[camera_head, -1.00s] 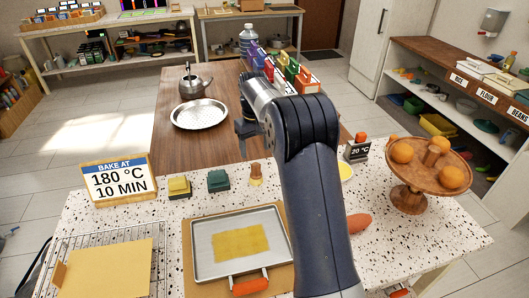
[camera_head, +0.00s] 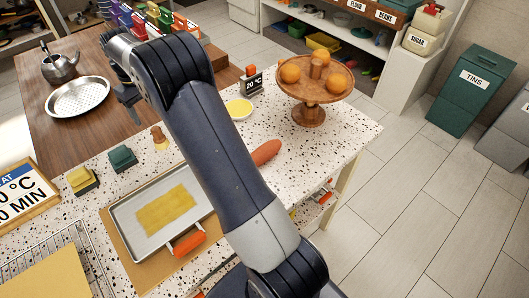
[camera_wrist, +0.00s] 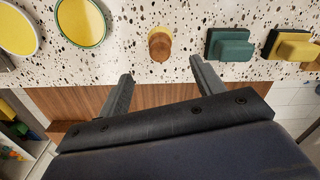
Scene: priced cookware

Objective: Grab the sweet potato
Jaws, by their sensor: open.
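The sweet potato (camera_head: 266,152) is an orange-red, elongated root. In the head view it lies on the speckled countertop, right of the baking tray, partly hidden behind my arm. It does not show in the wrist view. My gripper (camera_head: 121,80) is over the wooden table at the upper left of the head view, well away from the sweet potato. In the wrist view my gripper (camera_wrist: 162,82) has its two fingers spread wide, with nothing between them.
The speckled counter (camera_head: 330,140) bears a baking tray (camera_head: 124,213) with orange handles, a wooden fruit stand (camera_head: 309,114), a yellow-filled dish (camera_head: 239,109), a timer sign (camera_head: 252,80) and green and yellow blocks. A kettle (camera_head: 61,68) and round pan (camera_head: 78,97) stand on the wooden table.

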